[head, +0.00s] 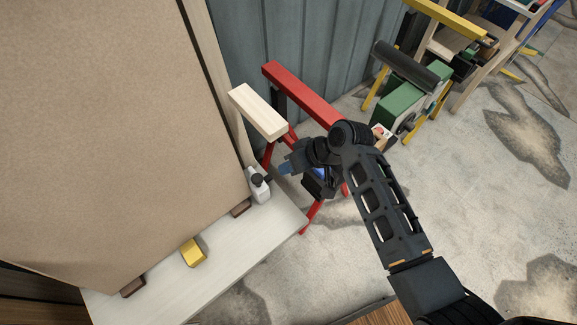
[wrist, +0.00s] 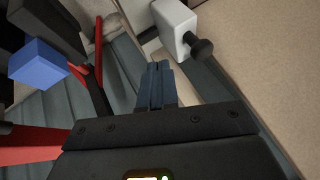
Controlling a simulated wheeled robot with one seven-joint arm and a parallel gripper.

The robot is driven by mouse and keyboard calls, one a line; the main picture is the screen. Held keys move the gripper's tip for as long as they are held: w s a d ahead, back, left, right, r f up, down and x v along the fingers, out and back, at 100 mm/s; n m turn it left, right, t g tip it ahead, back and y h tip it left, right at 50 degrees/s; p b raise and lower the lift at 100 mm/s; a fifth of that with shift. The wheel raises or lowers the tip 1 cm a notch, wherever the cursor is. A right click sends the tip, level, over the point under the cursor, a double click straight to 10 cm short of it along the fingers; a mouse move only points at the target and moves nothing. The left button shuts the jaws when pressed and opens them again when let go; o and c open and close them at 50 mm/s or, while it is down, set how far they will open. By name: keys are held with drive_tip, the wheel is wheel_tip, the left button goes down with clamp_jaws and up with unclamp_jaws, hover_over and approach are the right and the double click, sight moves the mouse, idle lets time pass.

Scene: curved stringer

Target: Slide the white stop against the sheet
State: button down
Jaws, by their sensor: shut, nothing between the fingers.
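The white stop (head: 262,191) with a black knob stands on the pale ledge (head: 225,272), just right of the lower right edge of the large brown sheet (head: 110,130). I cannot tell whether stop and sheet touch. The wrist view shows the stop (wrist: 174,20) at the top, its knob (wrist: 203,49) toward the lower right, and a tan surface (wrist: 270,45) on the right. My gripper (head: 281,169) is right of the stop, its tips close to the knob. Its fingers (wrist: 157,68) are shut together and empty, and appear apart from the stop.
A yellow block (head: 193,252) and small brown blocks (head: 132,287) lie along the sheet's lower edge. A red sawhorse (head: 300,92) and a pale wood beam (head: 258,110) stand behind my gripper. A green machine (head: 402,98) is farther right.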

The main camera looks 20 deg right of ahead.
drive_tip(key=v, duration=0.9)
drive_tip(key=shift+r, duration=0.2)
drive_tip(key=s+d+f+m+t+h, duration=0.1)
drive_tip(key=s+d+f+t+h, duration=0.1)
drive_tip(key=s, duration=0.7)
drive_tip(key=s+d+f+m+t+h, duration=0.1)
drive_tip(key=s+m+t+h, duration=0.15)
drive_tip(key=s, duration=0.65)
drive_tip(key=s+r+t, duration=0.3)
drive_tip(key=s+r, duration=0.4)
drive_tip(key=r, duration=0.3)
drive_tip(key=s+r+n+t+h, duration=0.1)
drive_tip(key=s+r+t, duration=0.2)
drive_tip(key=s+r, duration=0.5)
wheel_tip(320, 180, up, 2)
drive_tip(key=shift+s+a+r, duration=0.2)
drive_tip(key=shift+s+a, duration=0.05)
drive_tip(key=shift+a+n+h, duration=0.1)
drive_tip(key=shift+n+h, duration=0.15)
